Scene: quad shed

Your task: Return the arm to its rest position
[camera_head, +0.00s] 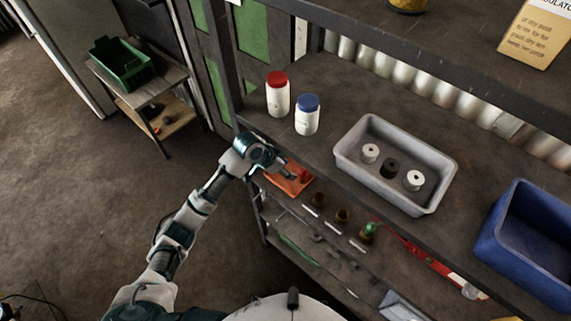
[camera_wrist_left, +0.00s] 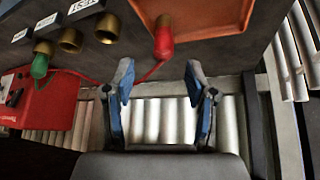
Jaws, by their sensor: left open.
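My left arm reaches in from the lower left of the head view, and its gripper (camera_head: 284,168) is at the front of the shelf beside an orange plate (camera_head: 284,184). In the left wrist view the gripper (camera_wrist_left: 158,80) shows two blue-padded fingers spread apart with nothing between them. A red plug (camera_wrist_left: 165,40) sits at a brass socket on the orange plate, just beyond the fingers, apart from them. The red plug also shows in the head view (camera_head: 304,175). My right gripper is not in view.
A green plug (camera_head: 369,231) sits in a row of brass sockets. On the shelf are a red-capped jar (camera_head: 278,97), a blue-capped jar (camera_head: 307,116), a grey tray (camera_head: 436,190) with three spools and a blue bin (camera_head: 518,190).

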